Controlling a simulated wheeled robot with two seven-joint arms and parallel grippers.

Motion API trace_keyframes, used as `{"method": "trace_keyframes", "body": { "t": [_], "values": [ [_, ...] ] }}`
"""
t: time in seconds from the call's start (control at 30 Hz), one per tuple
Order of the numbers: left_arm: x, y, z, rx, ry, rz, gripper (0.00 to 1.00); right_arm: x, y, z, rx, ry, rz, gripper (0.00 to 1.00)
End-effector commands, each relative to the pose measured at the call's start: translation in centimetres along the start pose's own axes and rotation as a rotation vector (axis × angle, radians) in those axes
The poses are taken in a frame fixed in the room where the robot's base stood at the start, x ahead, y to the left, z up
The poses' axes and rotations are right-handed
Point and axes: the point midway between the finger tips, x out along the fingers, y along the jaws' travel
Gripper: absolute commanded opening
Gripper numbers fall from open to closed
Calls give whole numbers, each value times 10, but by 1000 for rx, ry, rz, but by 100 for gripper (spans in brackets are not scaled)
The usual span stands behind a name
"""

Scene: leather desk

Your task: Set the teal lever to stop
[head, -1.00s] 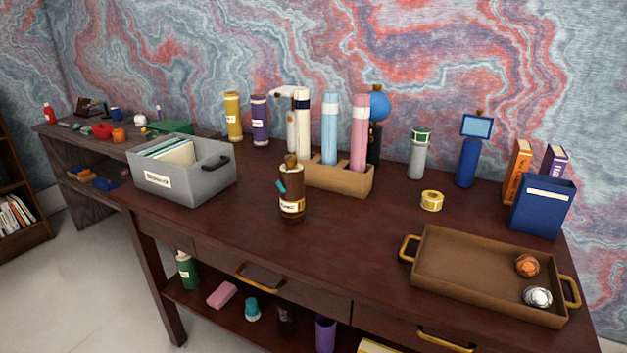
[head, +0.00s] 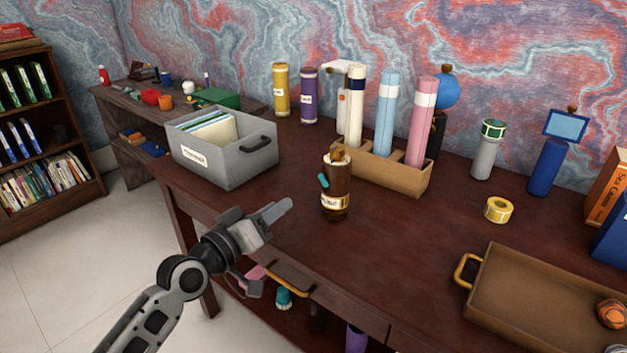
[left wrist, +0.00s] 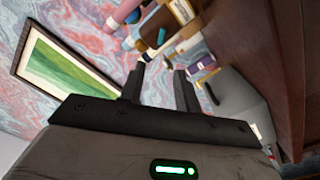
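The teal lever (head: 323,181) sticks out from the left side of a dark brown cylinder (head: 338,190) with a pale printed label and a brass-coloured top. The cylinder stands upright near the middle of the desk. The lever tilts, with its upper end to the left; the label is too small to read. My left gripper (head: 282,210) is at the desk's front edge, left of and nearer than the cylinder, apart from it. In the left wrist view its two fingers (left wrist: 157,74) stand apart with nothing between them. My right gripper is out of view.
A grey file box (head: 225,165) stands left of the cylinder. A tan holder (head: 400,178) with tall tubes is close behind it to the right. A yellow tape roll (head: 498,209) and brown tray (head: 530,290) lie to the right. The desk around the cylinder's front is clear.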

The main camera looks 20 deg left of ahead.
Motion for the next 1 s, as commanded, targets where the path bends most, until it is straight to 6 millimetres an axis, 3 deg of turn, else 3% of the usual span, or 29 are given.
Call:
{"method": "trace_keyframes", "body": {
  "t": [0.3,0.5,0.7,1.0],
  "values": [
    [72,1,0,0,0,1,33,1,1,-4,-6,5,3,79],
    [106,0,1,2,-1,0,33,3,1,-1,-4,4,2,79],
    [122,0,2,2,-2,-1,33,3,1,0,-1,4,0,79],
    [124,0,1,2,-2,-1,33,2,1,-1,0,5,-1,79]
  ]
}}
